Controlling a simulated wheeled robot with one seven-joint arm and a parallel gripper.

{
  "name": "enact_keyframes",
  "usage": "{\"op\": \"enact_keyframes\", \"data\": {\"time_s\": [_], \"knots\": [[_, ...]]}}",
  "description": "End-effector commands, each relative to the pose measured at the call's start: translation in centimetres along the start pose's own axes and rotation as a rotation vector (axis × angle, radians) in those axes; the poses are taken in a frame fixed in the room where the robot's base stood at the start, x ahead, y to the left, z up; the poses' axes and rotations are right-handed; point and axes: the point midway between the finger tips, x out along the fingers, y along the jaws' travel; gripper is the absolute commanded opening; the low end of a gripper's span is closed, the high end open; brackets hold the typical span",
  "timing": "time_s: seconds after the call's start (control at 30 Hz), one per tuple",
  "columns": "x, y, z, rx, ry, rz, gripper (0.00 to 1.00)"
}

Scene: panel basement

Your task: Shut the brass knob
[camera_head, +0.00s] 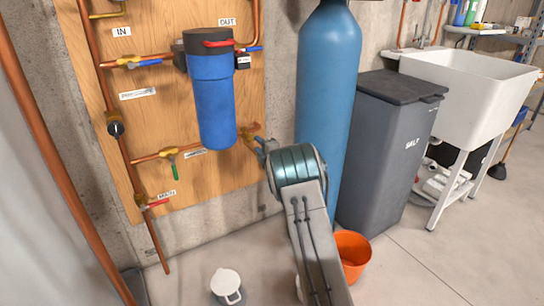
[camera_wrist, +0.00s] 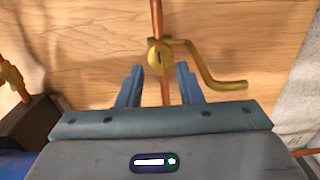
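In the wrist view a brass valve sits on a copper pipe, with a round brass knob-like part (camera_wrist: 160,57) facing me and a bent brass arm (camera_wrist: 213,72) reaching right. My gripper (camera_wrist: 160,72) is open. Its two blue-grey fingers stand on either side of the pipe, with their tips just below the round part in the picture and no visible contact. In the head view my gripper (camera_head: 263,148) is at the lower right edge of the wooden panel, beside a brass fitting (camera_head: 250,130). My own wrist hides part of that area.
The wooden panel (camera_head: 188,120) carries copper pipes, a blue filter housing (camera_head: 211,100), a green-handled valve (camera_head: 173,167) and a red-handled valve (camera_head: 153,203). A blue tank (camera_head: 329,75) and a grey salt bin (camera_head: 386,150) stand close on the right. An orange bucket (camera_head: 352,252) and a white jug (camera_head: 227,285) are on the floor.

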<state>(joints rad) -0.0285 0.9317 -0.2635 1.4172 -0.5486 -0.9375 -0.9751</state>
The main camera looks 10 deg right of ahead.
Motion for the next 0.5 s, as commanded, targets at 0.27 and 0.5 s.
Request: {"op": "enact_keyframes", "data": {"time_s": [0.27,0.5], "knots": [[-4.8,0.2,0.1,0.001,-0.002,-0.001,0.33],[-8.6,0.2,0.1,0.000,-0.002,0.000,0.33]]}}
